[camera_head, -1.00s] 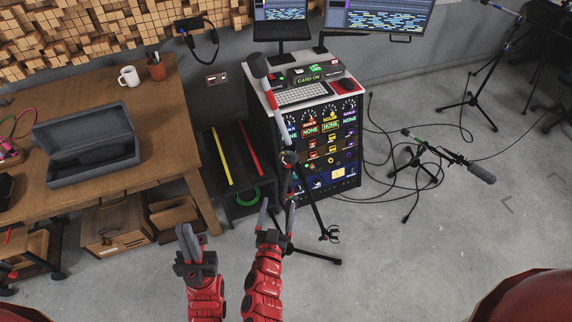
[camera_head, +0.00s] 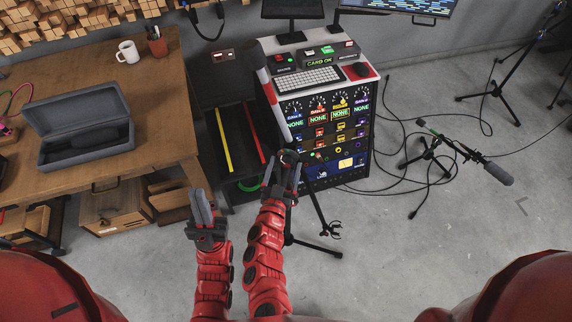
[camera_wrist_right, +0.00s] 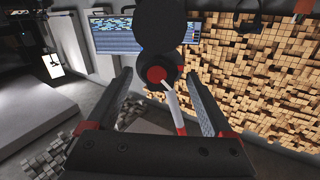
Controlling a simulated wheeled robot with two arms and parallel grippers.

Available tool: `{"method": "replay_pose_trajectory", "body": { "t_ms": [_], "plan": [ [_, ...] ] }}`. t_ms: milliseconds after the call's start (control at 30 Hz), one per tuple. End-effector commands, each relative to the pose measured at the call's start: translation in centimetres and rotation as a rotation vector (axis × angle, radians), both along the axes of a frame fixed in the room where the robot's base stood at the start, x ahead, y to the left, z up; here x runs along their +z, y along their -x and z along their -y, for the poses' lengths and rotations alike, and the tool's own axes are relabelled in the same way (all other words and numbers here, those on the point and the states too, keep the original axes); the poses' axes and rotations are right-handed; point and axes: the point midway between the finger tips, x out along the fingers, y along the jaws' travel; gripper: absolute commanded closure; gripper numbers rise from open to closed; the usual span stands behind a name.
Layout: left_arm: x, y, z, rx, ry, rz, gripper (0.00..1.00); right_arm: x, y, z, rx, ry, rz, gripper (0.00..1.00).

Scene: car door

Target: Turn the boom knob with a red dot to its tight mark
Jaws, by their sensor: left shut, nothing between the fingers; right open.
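The boom stand (camera_head: 322,208) stands in front of the rack, with its grey and red-banded boom (camera_head: 273,108) slanting up to the left. The dark boom knob (camera_head: 289,157) is at the joint. In the right wrist view a red dot shows on the dark knob (camera_wrist_right: 156,75), between and beyond the fingertips. My right gripper (camera_head: 285,172) is open, its fingers reaching up around the joint area; contact cannot be told. The right gripper (camera_wrist_right: 158,88) also shows in the wrist view. My left gripper (camera_head: 201,204) is shut and empty, left of the stand. The tight mark cannot be made out.
The rack (camera_head: 322,120) stands close behind the boom stand. A wooden workbench (camera_head: 165,115) with an open grey case (camera_head: 82,135) is at left. Another microphone stand (camera_head: 430,150) and loose cables lie on the floor at right. The floor at front right is clear.

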Motion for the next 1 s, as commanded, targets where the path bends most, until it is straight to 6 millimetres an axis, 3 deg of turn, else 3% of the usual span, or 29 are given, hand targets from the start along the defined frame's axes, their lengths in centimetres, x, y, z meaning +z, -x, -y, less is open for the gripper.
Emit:
{"method": "replay_pose_trajectory", "body": {
  "t_ms": [100,567,1000],
  "plan": [
    [0.0,0.0,0.0,0.000,0.000,0.000,1.00,0.0,0.0,0.0,0.000,0.000,0.000,0.18],
    [0.0,0.0,0.0,0.000,0.000,0.000,1.00,0.0,0.0,0.0,0.000,0.000,0.001,1.00],
    [-1.3,0.0,0.0,0.000,0.000,0.000,1.00,-0.2,0.0,0.0,0.001,-0.110,0.029,1.00]
  ]
}}
